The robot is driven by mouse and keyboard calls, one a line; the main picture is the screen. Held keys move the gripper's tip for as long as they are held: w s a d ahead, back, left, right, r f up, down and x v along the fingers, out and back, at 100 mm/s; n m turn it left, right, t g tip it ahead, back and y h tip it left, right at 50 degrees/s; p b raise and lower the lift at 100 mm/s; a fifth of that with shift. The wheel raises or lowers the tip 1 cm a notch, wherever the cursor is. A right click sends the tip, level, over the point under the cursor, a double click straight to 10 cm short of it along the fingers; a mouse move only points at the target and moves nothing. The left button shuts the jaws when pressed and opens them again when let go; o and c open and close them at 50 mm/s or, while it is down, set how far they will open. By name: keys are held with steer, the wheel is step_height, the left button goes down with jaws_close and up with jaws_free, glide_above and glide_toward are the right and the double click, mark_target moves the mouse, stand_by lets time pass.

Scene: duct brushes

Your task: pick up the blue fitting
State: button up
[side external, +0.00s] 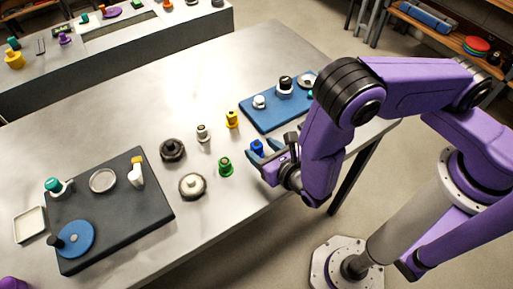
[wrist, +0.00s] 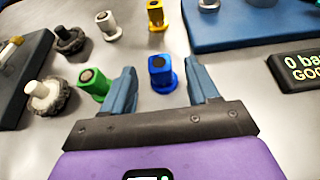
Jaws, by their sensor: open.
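The blue fitting (wrist: 162,74) stands upright on the metal table in the wrist view, between the two fingers of my gripper (wrist: 161,84). The fingers are open, with a gap on each side of the fitting. In the side external view, the blue fitting (side external: 257,147) shows beside the tips of my gripper (side external: 262,155), partly hidden by them. The green fitting (wrist: 94,83) stands just outside the left finger in the wrist view; it also shows in the side external view (side external: 225,167).
A yellow fitting (side external: 232,119), a white fitting (side external: 203,133) and two round brushes (side external: 192,186) (side external: 172,150) stand nearby. A blue board (side external: 269,118) lies behind, a dark board (side external: 123,220) at left. A black display block (wrist: 299,66) sits at right in the wrist view.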

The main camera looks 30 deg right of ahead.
mark_target(254, 143)
steer(key=shift+x, duration=2.65)
steer(key=c, duration=1.1)
